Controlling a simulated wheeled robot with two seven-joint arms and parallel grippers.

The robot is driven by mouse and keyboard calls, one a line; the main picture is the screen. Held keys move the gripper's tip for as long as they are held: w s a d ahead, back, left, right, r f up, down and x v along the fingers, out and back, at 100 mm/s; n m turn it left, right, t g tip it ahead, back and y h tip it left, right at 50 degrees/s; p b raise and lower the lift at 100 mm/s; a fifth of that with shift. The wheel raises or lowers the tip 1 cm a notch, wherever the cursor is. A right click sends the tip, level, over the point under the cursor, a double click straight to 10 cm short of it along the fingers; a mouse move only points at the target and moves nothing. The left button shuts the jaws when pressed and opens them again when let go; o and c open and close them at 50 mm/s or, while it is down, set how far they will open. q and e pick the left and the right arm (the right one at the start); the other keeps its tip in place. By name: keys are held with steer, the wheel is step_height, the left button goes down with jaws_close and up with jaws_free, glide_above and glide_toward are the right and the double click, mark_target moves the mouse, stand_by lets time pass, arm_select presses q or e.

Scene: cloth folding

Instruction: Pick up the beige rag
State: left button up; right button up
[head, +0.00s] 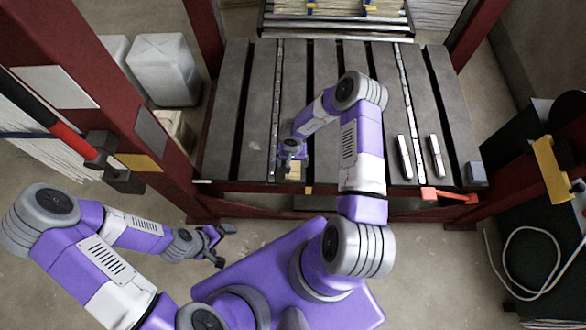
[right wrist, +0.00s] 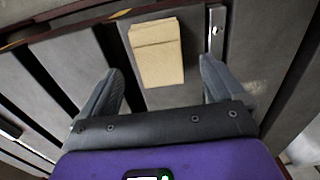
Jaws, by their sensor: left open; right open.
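The beige rag (right wrist: 156,52) is a folded rectangle lying on the grey slatted table near its front edge. In the right wrist view it sits ahead of and between my right gripper's fingers, apart from both. In the head view the rag (head: 294,171) is partly hidden by my right gripper (head: 291,160), which is above it. My right gripper (right wrist: 160,88) is open with nothing between its fingertips. My left gripper (head: 225,246) is open and empty, low in front of the table, away from the rag.
The slatted table (head: 225,130) has a red frame. Two light bars (head: 404,158), a grey block (head: 474,172) and a red-orange tool (head: 450,196) lie toward its right front. A hammer (head: 75,145) shows at the left post. White canisters (head: 165,70) stand left. The table's left part is clear.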

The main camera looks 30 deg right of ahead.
mark_target(293, 166)
step_height(293, 166, down, 4)
steer(key=shift+w+d+f+b, duration=0.1)
steer(key=shift+w+d+b, duration=0.05)
steer(key=shift+b, duration=0.7)
steer(key=shift+c, duration=0.4)
steer(key=c, duration=1.1)
steer(key=shift+o, duration=0.2)
step_height(293, 166, up, 10)
steer(key=p, duration=0.4)
steer(key=shift+r+p, duration=0.2)
steer(key=shift+p, duration=0.1)
